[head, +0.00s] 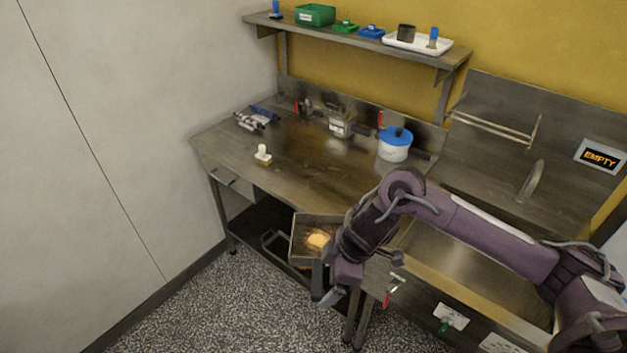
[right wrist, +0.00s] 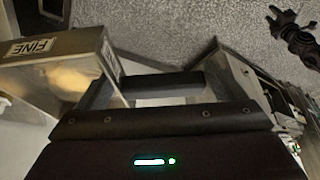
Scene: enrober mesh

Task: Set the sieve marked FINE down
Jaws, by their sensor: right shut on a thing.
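The sieve is a square metal box (head: 299,236) with yellowish matter inside, in front of the bench's front edge in the head view. In the right wrist view the sieve (right wrist: 68,45) is at the upper left, tilted in the picture, with a FINE label on its wall. My right gripper (head: 322,287) is shut on the sieve, at its near right side. In the right wrist view its fingers (right wrist: 165,88) are close beside the box; the exact grip is hard to see. My left gripper is not seen in the head view.
The steel bench (head: 300,175) has wide bare room at its middle. A small white-topped item (head: 262,153), dark tools (head: 255,118) and a blue-lidded pot (head: 395,145) stand on it. A sink (head: 470,270) lies right. A display (head: 601,157) reads EMPTY.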

